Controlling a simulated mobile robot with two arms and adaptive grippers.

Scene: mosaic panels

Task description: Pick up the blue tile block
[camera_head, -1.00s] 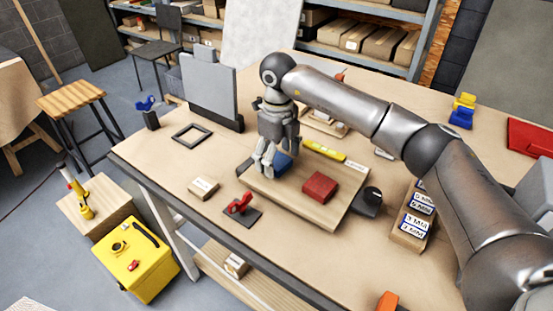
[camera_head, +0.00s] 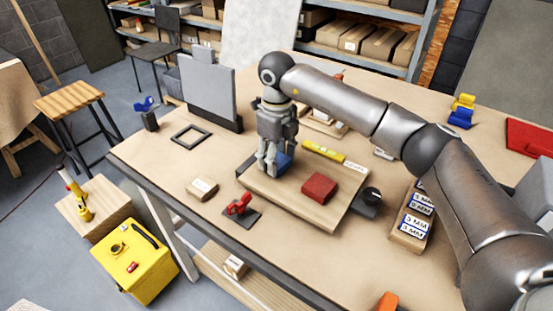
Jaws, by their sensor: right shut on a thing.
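The blue tile block (camera_head: 284,162) lies on the wooden board (camera_head: 300,212), near its far left part, and is partly hidden by my right gripper. My right gripper (camera_head: 268,168) points down from above and is shut on the blue tile block. The block seems to be at board height; whether it is clear of the surface I cannot tell. A red block (camera_head: 320,187) sits on the same board to the right. My left gripper is not in view.
A yellow level (camera_head: 323,151) lies behind the board. A red clamp (camera_head: 239,204) on a dark plate stands in front, beside a small wooden block (camera_head: 202,188). A dark square frame (camera_head: 191,135) lies left. A labelled spacer box (camera_head: 413,220) stands right.

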